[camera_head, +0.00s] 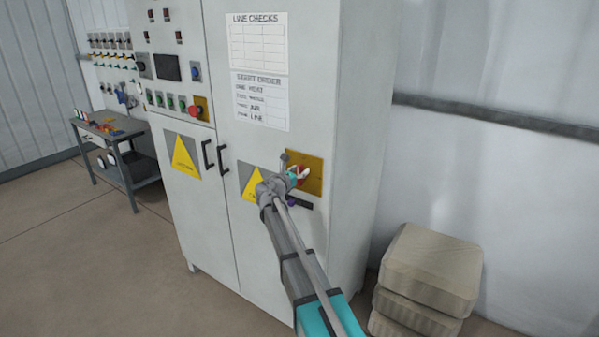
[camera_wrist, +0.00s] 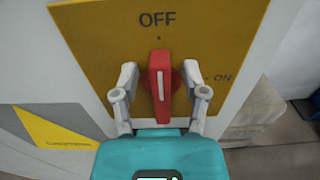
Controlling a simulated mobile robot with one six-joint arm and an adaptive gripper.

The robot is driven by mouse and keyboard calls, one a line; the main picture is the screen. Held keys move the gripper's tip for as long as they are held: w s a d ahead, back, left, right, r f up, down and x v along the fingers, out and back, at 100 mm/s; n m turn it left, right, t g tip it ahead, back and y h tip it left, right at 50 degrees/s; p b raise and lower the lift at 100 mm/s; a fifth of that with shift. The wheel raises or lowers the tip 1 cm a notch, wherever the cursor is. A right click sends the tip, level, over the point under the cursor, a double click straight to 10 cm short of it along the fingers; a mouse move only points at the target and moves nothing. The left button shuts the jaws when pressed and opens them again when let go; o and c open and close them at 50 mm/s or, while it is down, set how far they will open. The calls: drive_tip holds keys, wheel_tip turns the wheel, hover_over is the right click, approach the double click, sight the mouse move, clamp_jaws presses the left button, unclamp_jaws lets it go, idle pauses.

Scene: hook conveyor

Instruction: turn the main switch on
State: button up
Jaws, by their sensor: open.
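The main switch is a red handle (camera_wrist: 159,80) on a yellow plate (camera_wrist: 225,22) marked OFF at the top and ON at the right. The handle stands upright, pointing to OFF. In the head view the yellow plate (camera_head: 315,179) is on the right door of the grey cabinet, and the red handle is partly hidden by my gripper (camera_head: 298,172). In the wrist view my gripper (camera_wrist: 160,82) is open, with one finger on each side of the handle. Gaps show between the fingers and the handle.
The grey cabinet (camera_head: 345,90) has a button panel, a yellow warning triangle (camera_head: 184,156) and black door handles (camera_head: 222,160). Stacked beige sacks (camera_head: 432,268) stand at the right. A small workbench (camera_head: 125,165) stands at the left.

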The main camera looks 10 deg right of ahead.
clamp_jaws()
idle(0.3)
